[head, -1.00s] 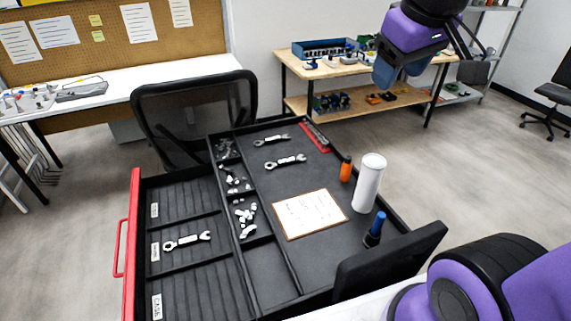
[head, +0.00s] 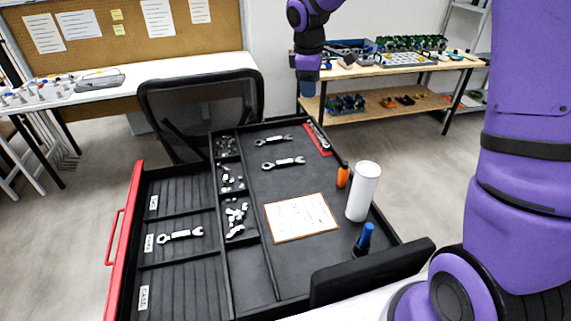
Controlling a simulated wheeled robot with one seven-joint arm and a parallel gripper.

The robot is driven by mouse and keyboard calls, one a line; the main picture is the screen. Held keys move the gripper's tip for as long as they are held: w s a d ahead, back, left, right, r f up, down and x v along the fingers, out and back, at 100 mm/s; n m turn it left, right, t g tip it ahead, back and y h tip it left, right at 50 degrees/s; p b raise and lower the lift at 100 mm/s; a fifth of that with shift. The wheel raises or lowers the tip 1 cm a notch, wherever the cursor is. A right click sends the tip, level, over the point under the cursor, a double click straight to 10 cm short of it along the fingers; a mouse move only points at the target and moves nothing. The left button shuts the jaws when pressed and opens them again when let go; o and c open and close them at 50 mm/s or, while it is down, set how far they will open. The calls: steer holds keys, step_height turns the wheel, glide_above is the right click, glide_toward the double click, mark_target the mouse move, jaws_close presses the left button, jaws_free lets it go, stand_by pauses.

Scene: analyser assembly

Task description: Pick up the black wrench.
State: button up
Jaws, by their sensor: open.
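Several wrenches lie in the black drawer tray (head: 270,200). A dark grey wrench (head: 273,141) lies near the far edge of the right-hand section. A third, silver-looking wrench (head: 180,236) lies in the middle left compartment. I cannot tell for certain which one is the black wrench; the farthest looks darkest. My gripper (head: 307,90) hangs beyond the tray's far edge, pointing down, in front of the wooden workbench. It is apart from all the wrenches. It is open; its fingertips are hard to make out.
A red holder (head: 317,138) lies at the tray's far right. An orange bottle (head: 343,177), a white cylinder (head: 363,191) and a blue-capped bottle (head: 363,240) stand along the right side. A clipboard (head: 300,217) lies mid-tray. A black chair (head: 200,115) stands behind the tray.

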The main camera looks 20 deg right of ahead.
steer(key=w+a+f+n+g, duration=0.1)
steer(key=w+a+f+n, duration=0.15)
steer(key=w+f, duration=0.65)
steer(key=n+y, duration=0.2)
steer(key=n, duration=0.2)
glide_above(286, 161)
steer(key=shift+m+g, duration=0.25)
steer(key=shift+g, duration=0.15)
steer(key=f, duration=2.1)
steer(key=shift+s+a+f, duration=0.1)
steer(key=shift+s+a, duration=0.15)
steer(key=shift+a, duration=0.1)
steer(key=shift+w+d+f, duration=0.1)
steer(key=shift+f, duration=1.25)
steer(key=shift+w+d+f, duration=0.1)
steer(key=shift+f, duration=1.25)
steer(key=c, duration=1.1)
